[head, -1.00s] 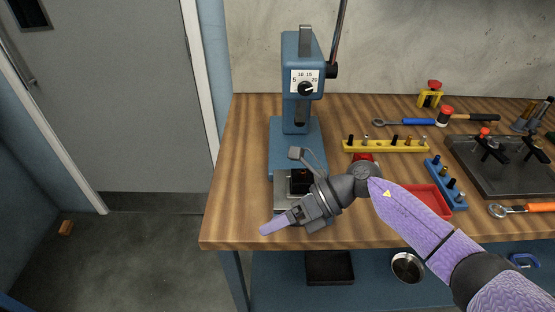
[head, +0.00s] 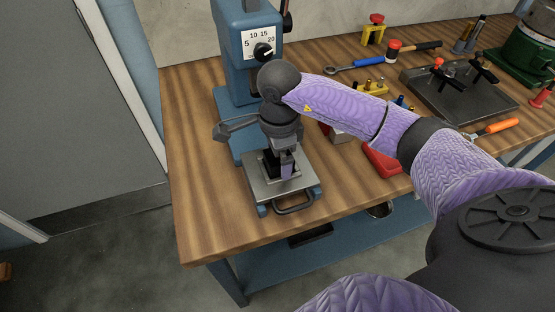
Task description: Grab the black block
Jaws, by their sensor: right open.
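The black block (head: 270,168) sits on the grey metal plate (head: 258,190) at the foot of the blue press (head: 236,75). It is partly hidden by my right gripper (head: 280,168). The gripper points down over the block from above, with its jaws open. The other finger is hard to make out against the dark block. I cannot tell whether the fingers touch it. My left gripper is out of view.
The plate has a front handle (head: 295,207). The press column stands close behind my gripper. A red tray (head: 380,160) lies to the right under my forearm. The wooden bench's front left is clear.

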